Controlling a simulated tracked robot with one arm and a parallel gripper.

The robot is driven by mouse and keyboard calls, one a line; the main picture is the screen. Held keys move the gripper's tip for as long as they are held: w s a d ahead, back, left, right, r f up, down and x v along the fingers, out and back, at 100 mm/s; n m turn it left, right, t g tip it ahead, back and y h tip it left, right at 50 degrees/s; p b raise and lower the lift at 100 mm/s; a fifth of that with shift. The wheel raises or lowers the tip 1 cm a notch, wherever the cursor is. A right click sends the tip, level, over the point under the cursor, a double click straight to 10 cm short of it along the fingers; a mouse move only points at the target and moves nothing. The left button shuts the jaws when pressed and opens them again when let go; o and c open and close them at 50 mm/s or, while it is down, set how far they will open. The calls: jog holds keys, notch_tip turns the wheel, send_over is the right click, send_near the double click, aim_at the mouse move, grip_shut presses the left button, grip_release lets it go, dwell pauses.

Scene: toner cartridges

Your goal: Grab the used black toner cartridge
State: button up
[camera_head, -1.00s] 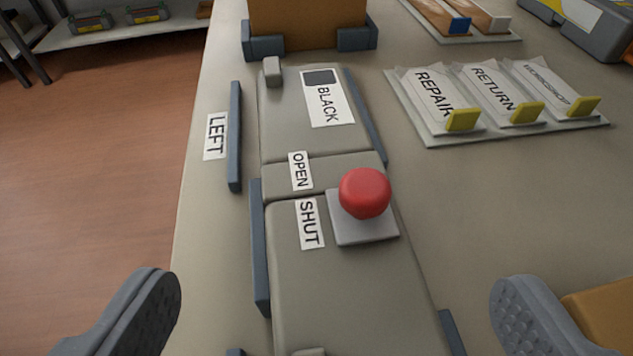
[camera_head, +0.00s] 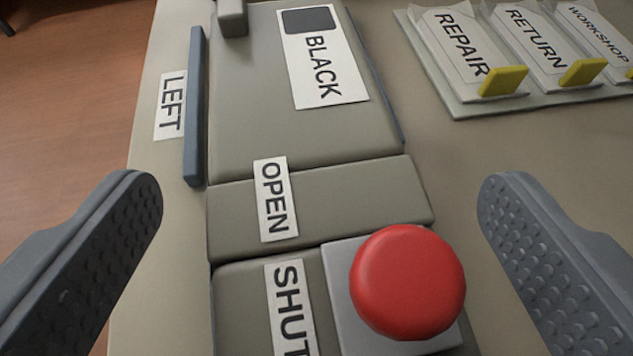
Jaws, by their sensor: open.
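A grey unit with a label reading BLACK (camera_head: 322,60) lies in the middle of the table between my fingers. I cannot tell whether it is the cartridge or a cover over it. Its front part carries the labels OPEN (camera_head: 272,198) and SHUT (camera_head: 290,310). A round red knob (camera_head: 407,281) sits on a light grey square plate beside the SHUT label. My gripper (camera_head: 320,205) is open and empty, one finger at each side of the grey unit, with the red knob between them nearer the right finger.
A blue-grey upright strip (camera_head: 194,105) stands at the unit's left, next to a LEFT label (camera_head: 171,105). A board at upper right holds cards REPAIR (camera_head: 463,45), RETURN (camera_head: 537,38) and WORKSHOP (camera_head: 600,32) with yellow clips. Bare table lies right of the unit.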

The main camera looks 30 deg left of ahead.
jog(key=c, duration=1.3)
